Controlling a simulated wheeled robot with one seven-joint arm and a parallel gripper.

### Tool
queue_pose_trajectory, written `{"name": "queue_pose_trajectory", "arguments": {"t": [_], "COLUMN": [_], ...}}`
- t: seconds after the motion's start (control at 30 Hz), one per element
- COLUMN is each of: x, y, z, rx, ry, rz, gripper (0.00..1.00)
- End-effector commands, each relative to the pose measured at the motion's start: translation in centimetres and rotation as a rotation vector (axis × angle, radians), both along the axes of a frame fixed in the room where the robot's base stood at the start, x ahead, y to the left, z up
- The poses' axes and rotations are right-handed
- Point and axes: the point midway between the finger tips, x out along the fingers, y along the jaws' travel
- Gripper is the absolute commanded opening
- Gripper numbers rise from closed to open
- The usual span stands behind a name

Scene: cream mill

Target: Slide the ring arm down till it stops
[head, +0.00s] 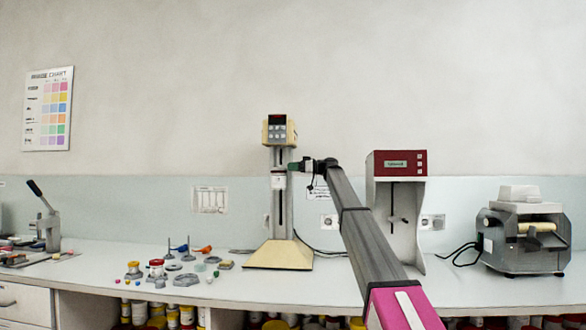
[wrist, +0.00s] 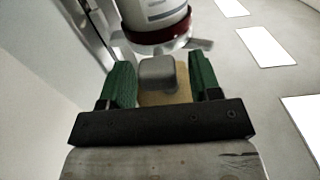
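The mixing stand (head: 279,133) has a cream foot, an upright column and a head with a dark display. A white jar with a red band (head: 278,180) sits partway up the column, at the ring arm; the arm itself is hard to make out there. In the wrist view the jar (wrist: 155,14) is above a grey block (wrist: 157,72), which seems to be the ring arm's grip. My gripper (head: 294,166) is at the column's right side, level with the jar. Its green fingers (wrist: 161,70) stand apart on either side of the block, with a gap visible on the right.
A red-topped white machine (head: 396,165) stands right of the column, close to my arm. A roller mill (head: 525,235) is further right. Small jars and parts (head: 185,280) lie left of the stand's foot (head: 280,256). The bench front (head: 330,293) is clear.

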Motion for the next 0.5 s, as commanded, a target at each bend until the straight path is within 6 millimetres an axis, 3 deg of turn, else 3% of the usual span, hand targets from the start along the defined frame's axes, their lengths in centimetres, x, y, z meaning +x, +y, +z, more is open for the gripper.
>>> {"name": "queue_pose_trajectory", "arguments": {"t": [0.27, 0.5], "x": [0.0, -0.1], "y": [-0.3, -3.7], "z": [0.0, 0.0], "rx": [0.0, 0.001], "ry": [0.0, 0.0], "rz": [-0.001, -0.002], "gripper": [0.57, 0.57]}}
